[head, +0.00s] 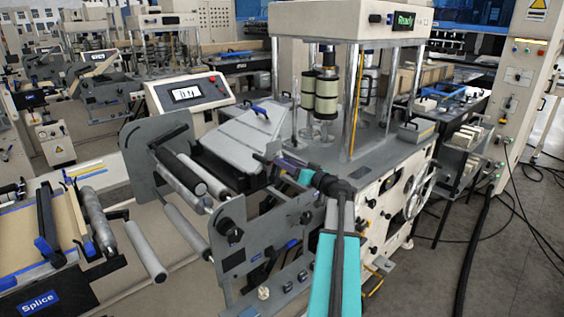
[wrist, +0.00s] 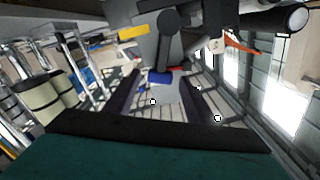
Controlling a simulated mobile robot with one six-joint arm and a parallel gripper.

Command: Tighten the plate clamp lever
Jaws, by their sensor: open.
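A blue handle (head: 260,112) stands on the sloping grey plate (head: 240,135) of the central machine; I cannot tell if it is the plate clamp lever. My gripper (head: 268,160) is open at the end of my arm, beside the plate's lower right side, and no object shows held in it. Its dark fingers stand apart in the wrist view (wrist: 160,80). A small blue part (wrist: 160,77) shows between or beyond the fingertips; I cannot tell if they touch it. My arm hides part of the machine front.
Grey rollers (head: 190,175) and a side plate (head: 155,150) stand left of my gripper. Black-and-cream cylinders (head: 320,95) and upright posts stand behind it. A Splice table (head: 40,250) is at lower left. Cables (head: 480,240) lie on the right floor.

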